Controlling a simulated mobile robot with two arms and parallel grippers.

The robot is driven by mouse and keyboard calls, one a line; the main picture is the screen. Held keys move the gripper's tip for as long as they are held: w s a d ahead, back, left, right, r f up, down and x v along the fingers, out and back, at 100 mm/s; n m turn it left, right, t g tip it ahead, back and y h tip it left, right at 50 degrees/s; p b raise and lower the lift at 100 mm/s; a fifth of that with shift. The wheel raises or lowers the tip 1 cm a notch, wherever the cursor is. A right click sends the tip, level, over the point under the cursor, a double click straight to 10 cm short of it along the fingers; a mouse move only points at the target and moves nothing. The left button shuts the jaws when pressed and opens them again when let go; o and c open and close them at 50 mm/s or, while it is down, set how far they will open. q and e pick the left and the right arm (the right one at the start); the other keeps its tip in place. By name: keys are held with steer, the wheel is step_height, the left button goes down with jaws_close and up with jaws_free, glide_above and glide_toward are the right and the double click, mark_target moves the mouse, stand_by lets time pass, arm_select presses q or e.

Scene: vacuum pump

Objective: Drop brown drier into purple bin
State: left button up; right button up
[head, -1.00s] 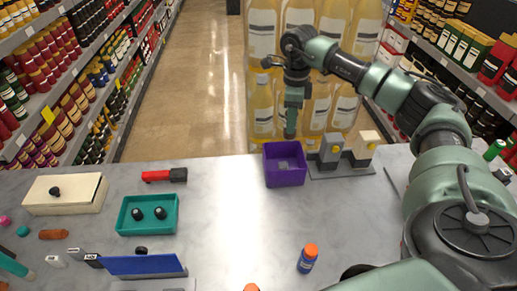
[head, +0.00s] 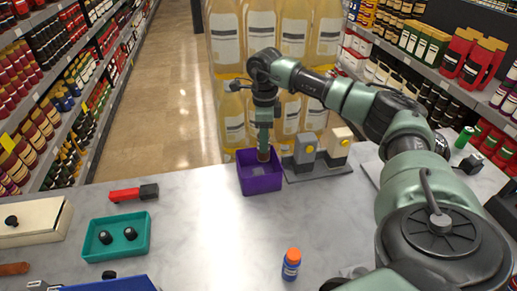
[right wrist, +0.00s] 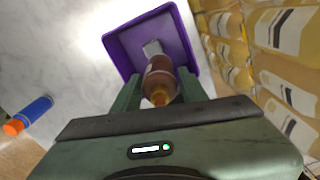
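The brown drier (right wrist: 160,78) is a small brown bottle with an orange-yellow cap, between the fingers of my right gripper (right wrist: 160,72) in the right wrist view. Its cap points toward the wrist. In the head view the brown drier (head: 264,154) shows below my right gripper (head: 264,145), over the back of the purple bin (head: 262,184). The purple bin (right wrist: 121,54) is below it in the right wrist view. The fingers appear shut on the bottle; their contact is partly hidden. My left gripper is not in view.
A grey item (right wrist: 152,47) lies in the bin. A blue bottle with orange cap (head: 291,265) stands in front. A teal tray (head: 116,237) and a red-black tool (head: 134,193) are left; the table between is clear.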

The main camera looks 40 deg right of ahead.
steer(key=shift+o, duration=1)
step_height(320, 180, up, 8)
steer(key=shift+f+b, duration=0.1)
steer(key=shift+b, duration=0.75)
steer(key=shift+a+f, duration=0.1)
